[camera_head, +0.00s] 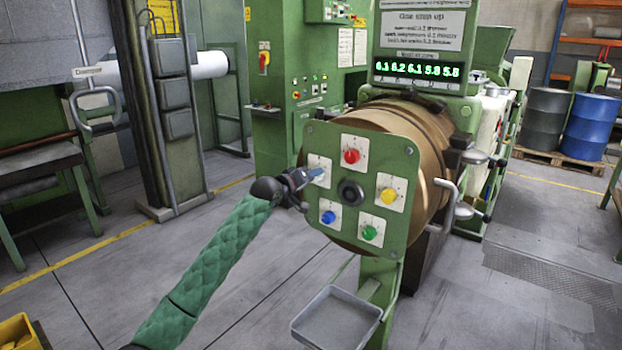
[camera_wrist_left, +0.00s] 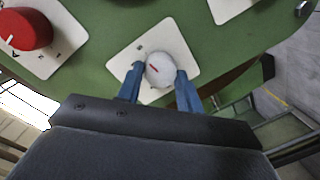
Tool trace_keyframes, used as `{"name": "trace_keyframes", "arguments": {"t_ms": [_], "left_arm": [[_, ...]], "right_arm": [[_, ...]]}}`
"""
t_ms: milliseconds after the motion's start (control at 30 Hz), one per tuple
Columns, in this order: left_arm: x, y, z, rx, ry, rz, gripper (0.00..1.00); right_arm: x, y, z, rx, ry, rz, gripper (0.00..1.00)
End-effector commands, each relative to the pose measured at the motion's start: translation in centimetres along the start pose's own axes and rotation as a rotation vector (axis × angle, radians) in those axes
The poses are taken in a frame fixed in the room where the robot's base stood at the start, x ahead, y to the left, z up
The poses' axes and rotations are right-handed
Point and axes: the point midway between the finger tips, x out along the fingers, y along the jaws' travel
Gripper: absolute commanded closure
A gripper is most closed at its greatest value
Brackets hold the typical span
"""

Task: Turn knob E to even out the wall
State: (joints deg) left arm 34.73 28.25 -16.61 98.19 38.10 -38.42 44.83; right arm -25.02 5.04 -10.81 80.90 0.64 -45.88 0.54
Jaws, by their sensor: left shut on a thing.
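A green panel (camera_head: 378,151) on the front of the brown extruder head (camera_head: 428,130) carries several coloured knobs on white plates. My left gripper (camera_head: 313,175) reaches the panel's left plate. In the left wrist view its blue fingers stand either side of a white knob (camera_wrist_left: 161,69) with a red mark and are shut on it. The gripper hides this knob in the head view. Other knobs are red (camera_head: 351,156), yellow (camera_head: 388,196), green (camera_head: 369,232) and blue (camera_head: 328,217). I cannot read a letter E. A display (camera_head: 417,75) shows 6.1 6.2 6.1 5.8 5.8. My right gripper is out of view.
A dark hub (camera_head: 351,192) sticks out at the panel's middle. A grey tray (camera_head: 337,318) is below the panel. A metal handle (camera_head: 446,200) juts out on the right. Barrels (camera_head: 592,128) stand at the far right.

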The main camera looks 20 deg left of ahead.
Motion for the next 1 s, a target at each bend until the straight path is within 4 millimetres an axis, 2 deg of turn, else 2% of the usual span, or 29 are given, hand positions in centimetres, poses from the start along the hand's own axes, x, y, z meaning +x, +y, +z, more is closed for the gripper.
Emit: {"name": "trace_keyframes", "arguments": {"t_ms": [467, 500, 600, 1000], "left_arm": [[0.1, -0.2, 0.3, 0.014, -0.004, -0.005, 0.86], [0.1, -0.2, 0.3, 0.013, -0.004, -0.005, 0.6], [0.0, -0.2, 0.3, 0.013, -0.003, -0.004, 0.42], [-0.6, -0.2, 0.2, 0.014, 0.0, -0.002, 0.42]], "right_arm": [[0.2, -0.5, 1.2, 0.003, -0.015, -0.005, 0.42], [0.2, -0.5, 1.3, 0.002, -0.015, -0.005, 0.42], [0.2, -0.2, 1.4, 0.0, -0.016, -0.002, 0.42], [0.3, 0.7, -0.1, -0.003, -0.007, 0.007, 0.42]]}}
